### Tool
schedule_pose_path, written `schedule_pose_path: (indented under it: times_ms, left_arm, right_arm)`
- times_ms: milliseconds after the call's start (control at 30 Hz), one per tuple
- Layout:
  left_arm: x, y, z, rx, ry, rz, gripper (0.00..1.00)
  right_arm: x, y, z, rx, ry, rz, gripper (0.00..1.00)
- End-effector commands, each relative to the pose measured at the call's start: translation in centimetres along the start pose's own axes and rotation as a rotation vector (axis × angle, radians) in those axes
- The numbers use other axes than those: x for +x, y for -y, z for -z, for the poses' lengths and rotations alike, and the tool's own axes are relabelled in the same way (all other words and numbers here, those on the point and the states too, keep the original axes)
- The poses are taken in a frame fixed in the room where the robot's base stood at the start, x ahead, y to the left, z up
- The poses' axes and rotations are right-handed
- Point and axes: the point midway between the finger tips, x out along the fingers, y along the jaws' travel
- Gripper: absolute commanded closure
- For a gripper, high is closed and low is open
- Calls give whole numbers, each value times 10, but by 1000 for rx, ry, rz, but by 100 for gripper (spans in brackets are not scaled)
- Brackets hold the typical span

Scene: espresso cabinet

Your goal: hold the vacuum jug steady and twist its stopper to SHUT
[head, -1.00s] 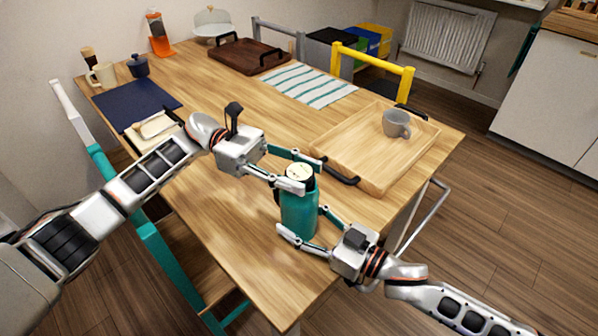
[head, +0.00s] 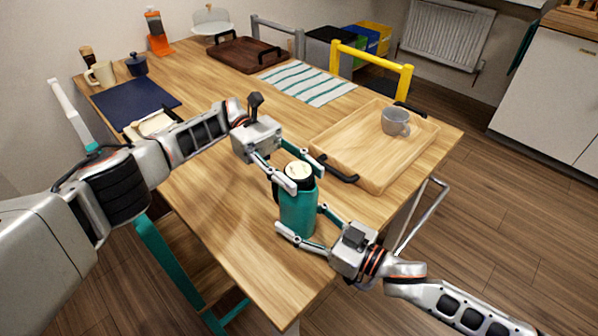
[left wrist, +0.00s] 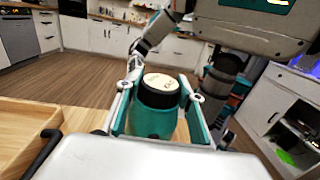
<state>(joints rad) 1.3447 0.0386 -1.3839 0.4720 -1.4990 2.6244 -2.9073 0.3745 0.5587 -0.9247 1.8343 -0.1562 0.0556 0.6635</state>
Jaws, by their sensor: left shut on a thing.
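The teal vacuum jug (head: 297,215) stands upright near the table's front corner. Its stopper (head: 299,170) has a cream top with small dark marks I cannot read and a black collar; it also shows in the left wrist view (left wrist: 161,84). My left gripper (head: 298,173) is shut on the stopper, one finger on each side. In the left wrist view its fingers flank the black collar and the teal body (left wrist: 152,122) shows below. My right gripper (head: 301,219) has its fingers on both sides of the jug's body, low down, and appears shut on it.
A wooden tray (head: 350,150) with a grey mug (head: 396,121) lies right behind the jug. A striped cloth (head: 308,84), a dark tray (head: 243,54) and a navy mat (head: 124,103) lie further back. The table's front edge is close to the jug.

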Motion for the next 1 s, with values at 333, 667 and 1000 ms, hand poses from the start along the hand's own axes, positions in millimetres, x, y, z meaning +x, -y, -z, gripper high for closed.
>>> schedule_pose_path:
  times_ms: [333,667,1000]
  left_arm:
    - [-4,0,0,-1,-8,-5,84]
    - [-4,0,-2,1,-5,-5,45]
    - [-3,0,-8,4,-2,-2,45]
  right_arm:
    - [-1,-2,0,-1,0,-2,88]
    - [-1,-2,0,-3,1,-2,88]
    - [0,-1,0,-4,1,-1,88]
